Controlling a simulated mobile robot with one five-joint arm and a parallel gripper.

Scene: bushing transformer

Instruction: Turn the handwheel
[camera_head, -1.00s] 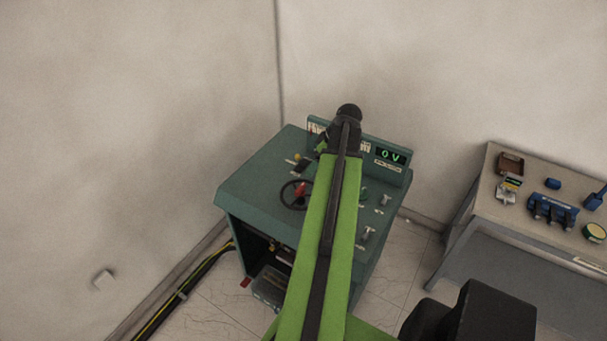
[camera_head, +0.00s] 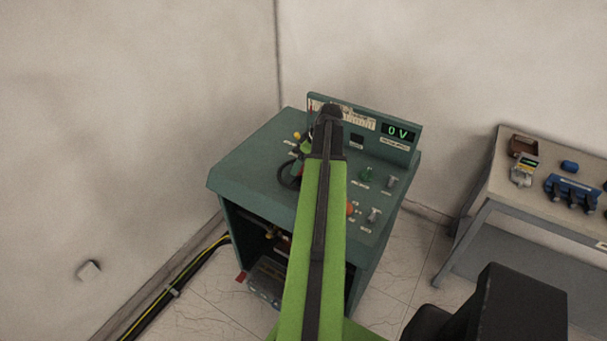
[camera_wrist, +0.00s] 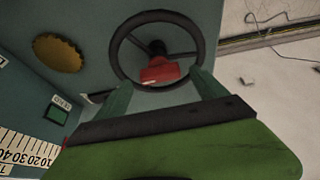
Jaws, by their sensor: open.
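The handwheel (camera_wrist: 116,48) is a dark ring with spokes and a black hub, on the top of the green control desk (camera_head: 245,165). A red knob (camera_wrist: 160,71) shows at its near side in the wrist view. My gripper (camera_wrist: 163,84) is open, with one green finger on each side of the knob's lower end. I cannot tell whether the fingers touch it. In the head view, my gripper (camera_head: 301,158) is over the wheel and hides much of it; the wheel's left rim (camera_head: 284,176) shows.
The desk's back panel holds a display (camera_head: 398,132) reading 0 V. Several knobs and an orange button (camera_head: 350,209) lie right of my arm. A yellow knob (camera_wrist: 58,53) is left of the wheel. A side table (camera_head: 500,180) with tools stands at the right.

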